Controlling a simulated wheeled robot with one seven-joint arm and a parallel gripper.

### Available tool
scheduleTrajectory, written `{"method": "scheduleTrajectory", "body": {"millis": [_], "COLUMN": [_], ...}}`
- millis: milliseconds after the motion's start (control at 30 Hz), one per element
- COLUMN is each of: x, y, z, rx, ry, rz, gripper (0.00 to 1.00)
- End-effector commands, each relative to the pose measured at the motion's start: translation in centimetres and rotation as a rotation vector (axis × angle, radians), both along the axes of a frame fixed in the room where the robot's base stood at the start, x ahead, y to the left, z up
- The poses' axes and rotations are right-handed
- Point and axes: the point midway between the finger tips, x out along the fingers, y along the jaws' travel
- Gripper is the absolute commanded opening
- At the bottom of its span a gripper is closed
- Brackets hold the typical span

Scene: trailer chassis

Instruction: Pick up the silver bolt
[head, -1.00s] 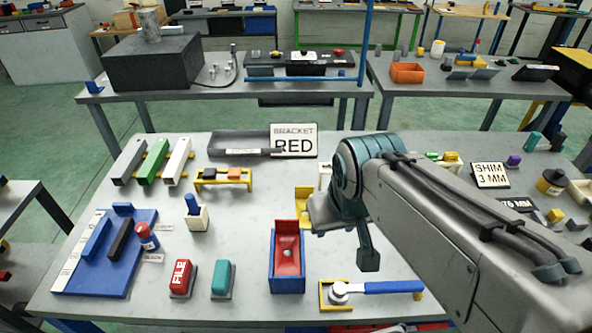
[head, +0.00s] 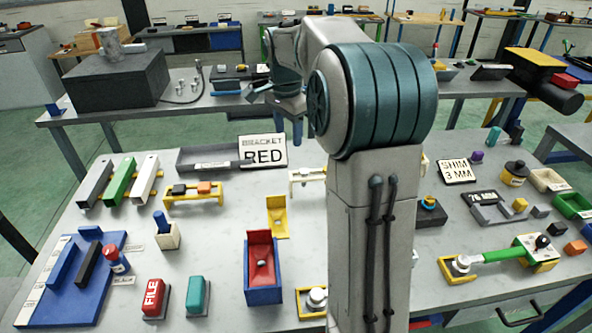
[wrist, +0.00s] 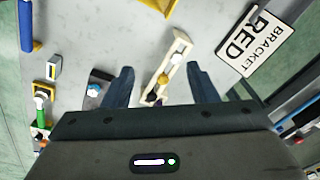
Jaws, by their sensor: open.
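My gripper (head: 289,125) is open and empty, pointing down above the back part of the near table. In the wrist view, its two fingers (wrist: 160,71) stand apart, with a cream rack (wrist: 165,64) below and between them. The rack holds a silver-white round head (wrist: 180,60) at its far end, which may be the silver bolt. A gold head (wrist: 163,78) and a dark head (wrist: 152,98) sit nearer my gripper. In the head view, the rack (head: 300,178) is partly hidden behind my arm, and I cannot make out the bolts there.
The BRACKET RED sign (head: 263,151) stands beside a dark tray (head: 205,157). A yellow bracket (head: 278,217) and a blue box with a red inside (head: 262,285) are in front. A dark block (head: 115,78) and small silver pieces (head: 181,92) are on the back table.

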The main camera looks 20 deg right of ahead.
Motion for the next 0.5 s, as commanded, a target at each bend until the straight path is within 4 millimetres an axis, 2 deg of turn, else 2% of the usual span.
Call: {"method": "scheduleTrajectory", "body": {"millis": [33,200,333,500], "x": [1.6,5.3,6.9,7.7], "y": [-1.3,-4.9,-6.9,-8.0], "z": [-1.1,-3.6,-5.1,-6.2], "rx": [0.015,0.053,0.071,0.082], "ry": [0.012,0.039,0.054,0.064], "rz": [-0.081,-0.339,-0.475,-0.559], "gripper": [0.53,0.53,0.53,0.53]}}
